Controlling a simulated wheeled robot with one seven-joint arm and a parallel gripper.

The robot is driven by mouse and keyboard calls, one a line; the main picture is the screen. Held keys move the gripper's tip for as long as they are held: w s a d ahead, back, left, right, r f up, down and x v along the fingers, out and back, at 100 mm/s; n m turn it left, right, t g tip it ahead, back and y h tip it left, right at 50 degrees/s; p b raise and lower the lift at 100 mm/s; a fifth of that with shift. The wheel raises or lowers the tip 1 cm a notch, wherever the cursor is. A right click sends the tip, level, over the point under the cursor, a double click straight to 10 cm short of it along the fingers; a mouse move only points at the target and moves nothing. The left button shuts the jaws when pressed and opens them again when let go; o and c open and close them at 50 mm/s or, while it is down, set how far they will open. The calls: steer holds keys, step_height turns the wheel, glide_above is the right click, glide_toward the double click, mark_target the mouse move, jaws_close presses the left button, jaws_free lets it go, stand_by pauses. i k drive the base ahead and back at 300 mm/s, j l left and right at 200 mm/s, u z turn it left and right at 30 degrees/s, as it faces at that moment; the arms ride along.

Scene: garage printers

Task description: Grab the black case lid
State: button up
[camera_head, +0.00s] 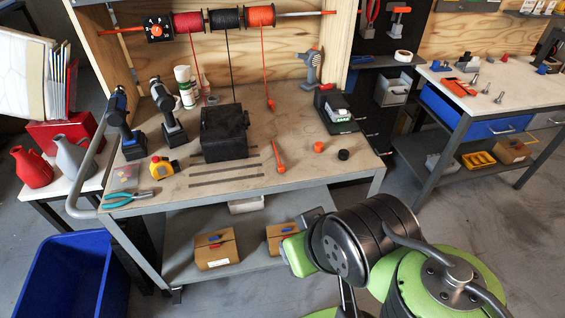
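A black case (226,146) sits on the wooden top of the workbench, near its middle. Its dark lid (222,119) appears to lie flat on top, and I cannot make out a seam or a handle. My arm shows at the lower right, in front of the bench and apart from the case. I cannot see any gripper fingers in this view.
Two drills (167,117) and a yellow tape measure (163,166) stand left of the case. An orange tool (280,161) and a black device (337,112) lie to its right. Wire spools (224,19) hang above. Dark strips (226,177) lie in front.

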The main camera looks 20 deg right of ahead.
mark_target(222, 122)
steer(key=i+l+u, duration=0.1)
steer(key=u, duration=0.3)
steer(key=i+l+u, duration=0.2)
steer(key=u, duration=0.25)
steer(key=i+l+u, duration=0.25)
steer(key=u, duration=0.15)
steer(key=i+l+u, duration=0.15)
steer(key=u, duration=0.25)
steer(key=l, duration=0.1)
